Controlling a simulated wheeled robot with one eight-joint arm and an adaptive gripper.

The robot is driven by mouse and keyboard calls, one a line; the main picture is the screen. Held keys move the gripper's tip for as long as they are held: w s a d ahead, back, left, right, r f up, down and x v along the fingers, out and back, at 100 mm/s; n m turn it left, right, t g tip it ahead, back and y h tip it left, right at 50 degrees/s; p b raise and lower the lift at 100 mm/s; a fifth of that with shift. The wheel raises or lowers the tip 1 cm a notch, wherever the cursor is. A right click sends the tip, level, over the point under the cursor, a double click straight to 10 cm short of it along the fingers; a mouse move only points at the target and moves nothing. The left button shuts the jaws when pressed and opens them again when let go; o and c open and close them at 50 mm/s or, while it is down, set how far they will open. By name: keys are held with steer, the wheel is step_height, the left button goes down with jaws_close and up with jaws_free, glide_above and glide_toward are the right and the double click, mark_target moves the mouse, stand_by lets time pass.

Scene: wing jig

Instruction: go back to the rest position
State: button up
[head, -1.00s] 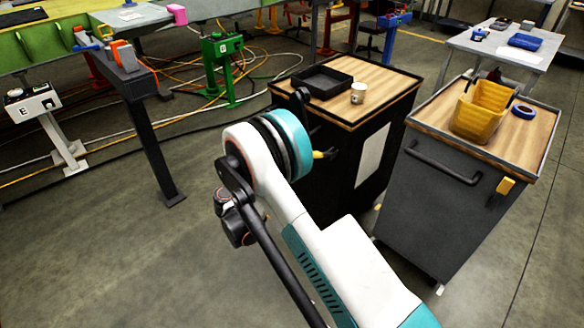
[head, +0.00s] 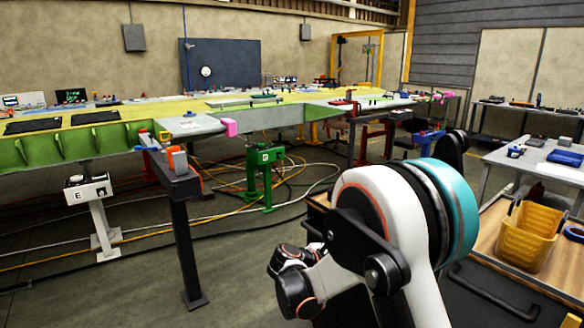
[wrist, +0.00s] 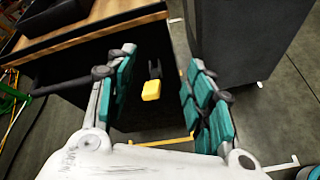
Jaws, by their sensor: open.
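My gripper (wrist: 162,95) shows in the wrist view with its two teal-padded fingers spread wide and nothing between them. Behind the gap is the dark side of a wood-topped cart (wrist: 95,38), with a yellow tag (wrist: 151,90) hanging on it. The tag is beyond the fingers and apart from them. In the head view my folded arm fills the lower middle and right, and my gripper is not visible there.
A yellow bin (head: 528,235) stands on a wood-topped cart (head: 490,225) at the right. A black post (head: 180,240) with an orange clamp stands left of my arm. A long green wing jig (head: 95,145) runs across the back.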

steer(key=s+d+r+m+g+y, duration=0.2)
steer(key=s+d+r+m+y, duration=0.45)
steer(key=s+r, duration=0.6)
steer(key=s+a+m+y, duration=0.1)
steer(key=s+m, duration=0.5)
steer(key=s, duration=0.6)
steer(key=s+a+f+m+t+y, duration=0.1)
steer(key=s+a+m+y, duration=0.1)
steer(key=s+m, duration=0.5)
steer(key=s, duration=0.5)
steer(key=shift+s+a+y, duration=0.15)
steer(key=shift+s+y, duration=0.2)
steer(key=shift+s, duration=0.05)
